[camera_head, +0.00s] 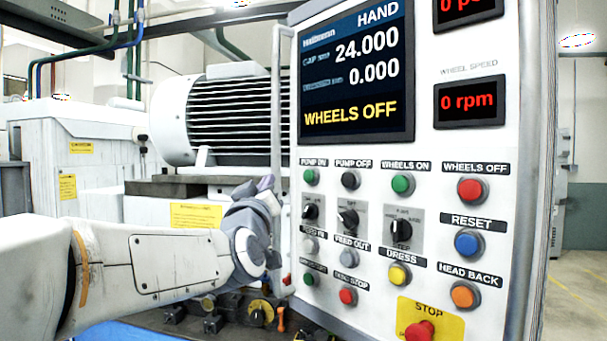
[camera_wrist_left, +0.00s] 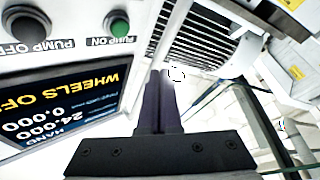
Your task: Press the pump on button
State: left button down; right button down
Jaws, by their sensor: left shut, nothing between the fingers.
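The green PUMP ON button (camera_head: 311,177) sits at the top left of the button rows on the white control panel (camera_head: 425,180). It also shows at the top of the left wrist view (camera_wrist_left: 117,23), beside the black PUMP OFF button (camera_wrist_left: 27,23). My left gripper (camera_head: 265,183) is just left of the panel edge in the head view, near the height of the PUMP ON button and apart from it. In the left wrist view its dark fingers (camera_wrist_left: 160,78) are together with nothing between them. My right gripper is not in view.
The panel screen (camera_head: 355,75) reads HAND and WHEELS OFF. Several other buttons and knobs surround PUMP ON, with a red STOP button (camera_head: 420,330) at the bottom. A vertical handle runs along the panel's left edge. A large finned motor (camera_head: 225,115) stands behind my arm.

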aim_at(309, 176)
pick_arm(q)
jog(key=w+d+p, duration=0.3)
jog(key=w+d, duration=0.1)
jog(key=d, duration=0.1)
jog(key=shift+w+d, duration=0.25)
jog(key=shift+d, duration=0.05)
jog(key=shift+w+d, duration=0.1)
dwell(1.9)
jog(key=shift+w+d, duration=0.2)
jog(key=shift+d, duration=0.05)
jog(key=shift+w+d+p, duration=0.3)
jog(key=shift+d+p, duration=0.1)
dwell(0.9)
dwell(0.3)
jog(key=shift+s+a+b, duration=0.55)
jog(key=shift+a+b, duration=0.15)
jog(key=shift+b, duration=0.1)
